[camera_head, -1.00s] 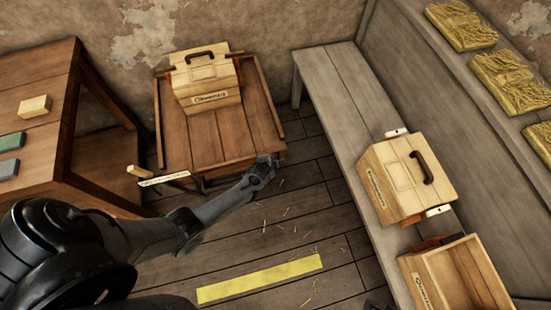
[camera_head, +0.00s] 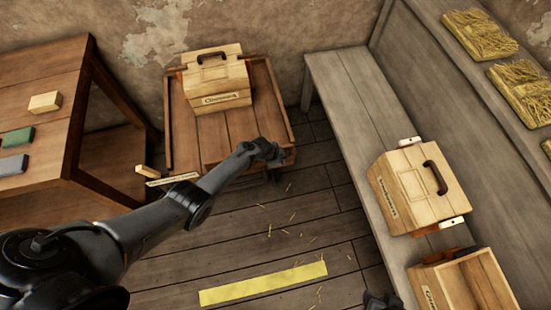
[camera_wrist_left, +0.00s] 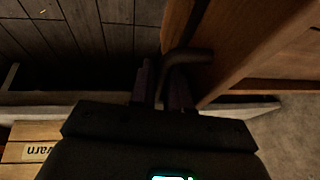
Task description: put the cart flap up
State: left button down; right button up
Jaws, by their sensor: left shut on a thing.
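The wooden cart (camera_head: 184,130) stands against the wall, with a closed toolbox on its deck. My left gripper (camera_head: 270,152) is at the cart's front right edge in the head view. In the left wrist view, my left gripper (camera_wrist_left: 160,90) is shut on a dark bent handle (camera_wrist_left: 187,56) beside a brown wooden board, which looks like the cart flap (camera_wrist_left: 250,45). In the head view my arm hides part of the front edge, and I cannot tell the flap's exact angle. A dark piece at the bottom edge looks like my right gripper (camera_head: 382,300), mostly cut off.
The toolbox (camera_head: 215,85) is on the cart. A wooden table (camera_head: 35,75) with small blocks stands left. A grey bench (camera_head: 345,90) at right holds another closed box (camera_head: 410,190) and an open crate (camera_head: 465,290). A yellow strip (camera_head: 263,284) marks the open floor.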

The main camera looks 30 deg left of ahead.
pick_arm(q)
jog(key=shift+s+a+f, duration=0.1)
jog(key=shift+s+f, duration=0.05)
jog(key=shift+f, duration=0.05)
jog(key=c, duration=1.4)
grip_release()
jog(key=shift+c, duration=0.2)
jog(key=shift+r, duration=0.1)
jog(key=shift+r+p, duration=0.4)
jog(key=shift+r, duration=0.1)
jog(key=p+v, duration=0.6)
jog(key=v, duration=0.3)
jog(key=shift+s+r, duration=0.25)
jog(key=shift+r, duration=0.1)
